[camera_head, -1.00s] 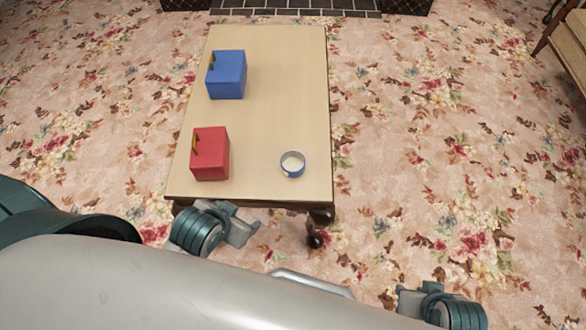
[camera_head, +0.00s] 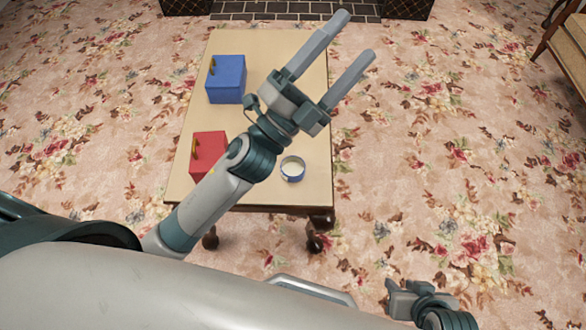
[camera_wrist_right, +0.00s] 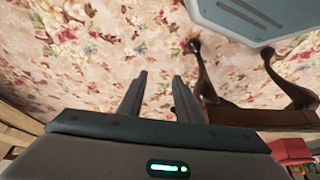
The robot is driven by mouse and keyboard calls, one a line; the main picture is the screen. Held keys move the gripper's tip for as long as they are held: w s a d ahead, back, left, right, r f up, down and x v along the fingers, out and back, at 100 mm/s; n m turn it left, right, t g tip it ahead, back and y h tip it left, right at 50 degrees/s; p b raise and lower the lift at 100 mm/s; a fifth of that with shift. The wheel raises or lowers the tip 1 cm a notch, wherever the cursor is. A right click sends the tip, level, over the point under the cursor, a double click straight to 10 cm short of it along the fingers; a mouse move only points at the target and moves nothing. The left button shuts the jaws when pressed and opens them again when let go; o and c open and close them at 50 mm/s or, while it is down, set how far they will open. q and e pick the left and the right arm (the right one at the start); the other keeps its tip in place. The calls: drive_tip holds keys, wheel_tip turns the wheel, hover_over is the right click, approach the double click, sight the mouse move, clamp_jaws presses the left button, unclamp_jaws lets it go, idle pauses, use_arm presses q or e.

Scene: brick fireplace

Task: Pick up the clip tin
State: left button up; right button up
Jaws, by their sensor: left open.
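The clip tin appears to be the small round blue-rimmed tin (camera_head: 292,169) with a pale inside, near the table's front right corner in the head view. My left gripper (camera_head: 355,36) is open and empty, its two fingers spread and pointing up and right in the picture. It appears above the table's right side, beyond the tin, with its wrist just left of the tin. My right gripper (camera_wrist_right: 160,76) is open and empty in the right wrist view. In the head view it is low at the bottom right, away from the table.
The light wooden table (camera_head: 230,43) also carries a blue box (camera_head: 226,79) at the back left and a red box (camera_head: 208,152), partly hidden by my left arm, at the front left. Floral carpet surrounds the table. A wooden furniture piece (camera_head: 566,38) stands at the upper right.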

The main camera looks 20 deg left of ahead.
use_arm(q)
drive_tip(key=s+d+r+m+g+h, duration=0.1)
drive_tip(key=s+d+m+g+h, duration=0.45)
drive_tip(key=m+g, duration=0.45)
drive_tip(key=s+d+r+m+g+h, duration=0.1)
drive_tip(key=s+d+m+g+h, duration=0.4)
drive_tip(key=m+g, duration=0.55)
wheel_tip(320, 180, down, 16)
drive_tip(key=s+d+m+g+y, duration=0.1)
drive_tip(key=s+m+g+y, duration=0.25)
drive_tip(key=m+y, duration=0.9)
drive_tip(key=w+a+f+t+y, duration=0.2)
drive_tip(key=w+a+y, duration=0.4)
drive_tip(key=a, duration=0.4)
drive_tip(key=w+a+f+m+t+y, duration=0.1)
drive_tip(key=w+a+f+y, duration=0.4)
drive_tip(key=a, duration=0.5)
drive_tip(key=shift+w+a+f+t+y, duration=0.2)
drive_tip(key=shift+w+t+y, duration=0.2)
drive_tip(key=shift+w+y, duration=0.3)
use_arm(e)
drive_tip(key=a, duration=0.1)
drive_tip(key=w+a+t+y, duration=0.1)
drive_tip(key=a, duration=0.1)
drive_tip(key=w+a+t, duration=0.1)
drive_tip(key=shift+w+a+r+y, duration=0.1)
drive_tip(key=shift+a+y, duration=0.2)
drive_tip(key=shift+a, duration=0.05)
use_arm(q)
drive_tip(key=shift+w, duration=0.1)
